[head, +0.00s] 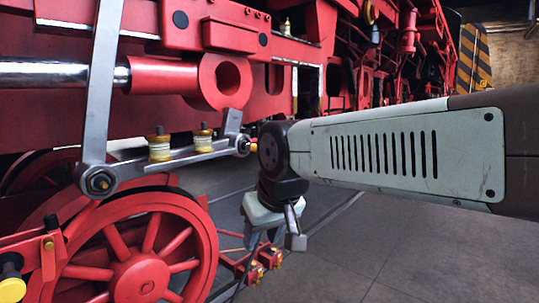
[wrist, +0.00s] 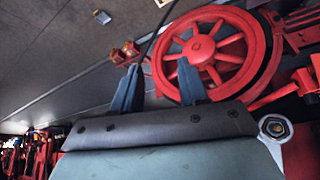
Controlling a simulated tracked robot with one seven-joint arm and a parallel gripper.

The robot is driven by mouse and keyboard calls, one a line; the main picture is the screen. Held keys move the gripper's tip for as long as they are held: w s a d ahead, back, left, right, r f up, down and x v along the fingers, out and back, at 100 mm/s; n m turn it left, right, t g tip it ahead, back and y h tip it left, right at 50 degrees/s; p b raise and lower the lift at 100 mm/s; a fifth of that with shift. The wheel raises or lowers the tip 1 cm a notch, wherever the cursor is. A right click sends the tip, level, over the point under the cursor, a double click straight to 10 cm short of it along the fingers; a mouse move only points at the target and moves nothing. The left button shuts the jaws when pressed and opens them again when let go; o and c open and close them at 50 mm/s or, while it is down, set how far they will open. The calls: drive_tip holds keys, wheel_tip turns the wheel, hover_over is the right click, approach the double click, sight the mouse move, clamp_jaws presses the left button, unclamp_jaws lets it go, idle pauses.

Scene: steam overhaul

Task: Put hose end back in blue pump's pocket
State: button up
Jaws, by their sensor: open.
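My gripper (head: 258,240) hangs below my wrist in the head view, beside the red locomotive wheel. In the wrist view its two blue-grey fingers (wrist: 158,62) stand apart with nothing between them. I cannot make out a hose end or a blue pump with a pocket in either view. A thin dark line (wrist: 152,42) runs up past the fingers in the wrist view; I cannot tell whether it is a hose.
A red spoked wheel (head: 137,272) and a steel rod (head: 185,156) with yellow-collared cups are close by. Grey floor (head: 400,245) is open at right; a striped panel (head: 474,60) stands behind.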

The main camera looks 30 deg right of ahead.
drive_tip(key=shift+o, duration=0.2)
drive_tip(key=shift+o, duration=0.9)
drive_tip(key=shift+w, duration=0.1)
drive_tip(key=shift+w+a+m, duration=0.15)
drive_tip(key=shift+w+m, duration=0.05)
drive_tip(key=shift+m, duration=0.2)
drive_tip(key=w+a+m+g+y, duration=0.1)
drive_tip(key=w+m+y, duration=0.4)
drive_tip(key=w+m, duration=0.15)
drive_tip(key=m+t+y, duration=0.1)
drive_tip(key=m+t, duration=1.1)
drive_tip(key=m, duration=1.3)
approach(257, 148)
drive_tip(key=shift+w+d+f+x, duration=0.1)
drive_tip(key=shift+d+f+x, duration=0.1)
drive_tip(key=shift+x, duration=1.05)
drive_tip(key=shift+w+d+f+x, duration=0.1)
drive_tip(key=shift+d+x, duration=0.15)
drive_tip(key=shift+x, duration=1)
drive_tip(key=shift+w+d+f+x, duration=0.1)
drive_tip(key=shift+d+x, duration=0.1)
drive_tip(key=shift+x, duration=1.05)
